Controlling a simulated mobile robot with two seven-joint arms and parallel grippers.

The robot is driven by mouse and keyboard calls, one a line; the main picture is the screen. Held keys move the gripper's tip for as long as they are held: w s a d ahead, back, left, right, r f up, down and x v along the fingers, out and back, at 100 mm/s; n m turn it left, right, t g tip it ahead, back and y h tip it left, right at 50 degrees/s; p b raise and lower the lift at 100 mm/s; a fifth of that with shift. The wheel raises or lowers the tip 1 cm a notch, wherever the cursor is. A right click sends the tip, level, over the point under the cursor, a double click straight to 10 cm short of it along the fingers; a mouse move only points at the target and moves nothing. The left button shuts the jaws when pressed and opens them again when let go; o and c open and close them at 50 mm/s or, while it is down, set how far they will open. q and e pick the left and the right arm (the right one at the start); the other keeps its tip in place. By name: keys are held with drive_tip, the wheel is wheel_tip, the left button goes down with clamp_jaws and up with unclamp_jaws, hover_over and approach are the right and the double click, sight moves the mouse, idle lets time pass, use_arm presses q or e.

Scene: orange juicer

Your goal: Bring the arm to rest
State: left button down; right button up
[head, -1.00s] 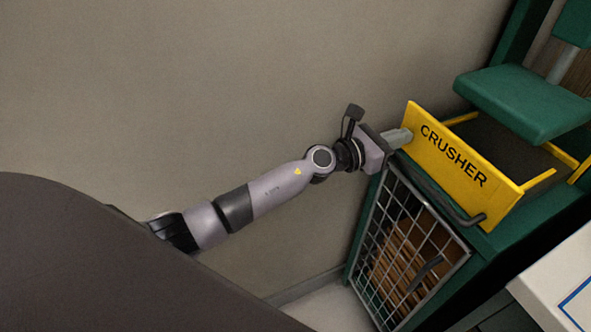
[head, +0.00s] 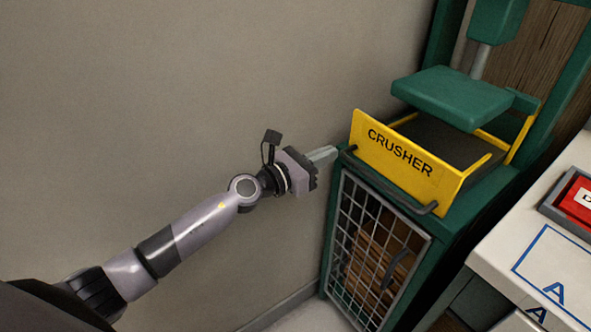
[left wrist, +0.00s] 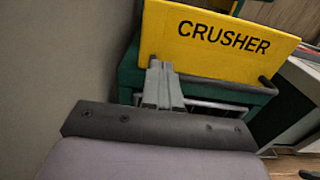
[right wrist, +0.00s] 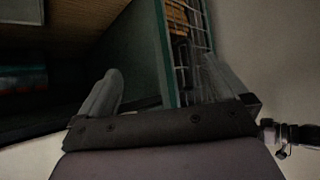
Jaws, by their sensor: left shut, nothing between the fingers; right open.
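My left gripper (head: 322,154) is shut and empty in the head view. Its fingertips are close to the left end of the yellow crusher tray (head: 394,160) and the dark handle bar below it. In the left wrist view the shut fingers (left wrist: 160,80) point at the tray's lettered front; I cannot tell whether they touch anything. My right gripper (right wrist: 165,85) shows only in the right wrist view. Its fingers are apart with nothing between them, near the green frame and the wire-mesh cage.
The green crusher plate (head: 452,96) hangs above the tray. A mesh door (head: 375,250) with wood-coloured things behind it is below. A white counter (head: 495,245) with a blue "A" square and a red button box (head: 578,200) stands at right. The grey wall side is clear.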

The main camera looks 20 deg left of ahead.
use_arm(q)
drive_tip(key=s+a+f+m+g+y+p, duration=0.1)
drive_tip(key=s+a+f+m+y, duration=0.1)
drive_tip(key=s+f+m, duration=0.4)
drive_tip(key=s+a+f+m+g+y+p, duration=0.1)
drive_tip(key=s+f+m, duration=0.5)
drive_tip(key=s+m, duration=0.8)
drive_tip(key=s+a+f+m+g+y+p, duration=0.2)
drive_tip(key=s+a+f+m+y, duration=0.3)
drive_tip(key=s+m, duration=0.5)
drive_tip(key=shift+s+a+f+m+p, duration=0.2)
drive_tip(key=shift+s+f+m+p, duration=0.2)
drive_tip(key=shift+m, duration=0.2)
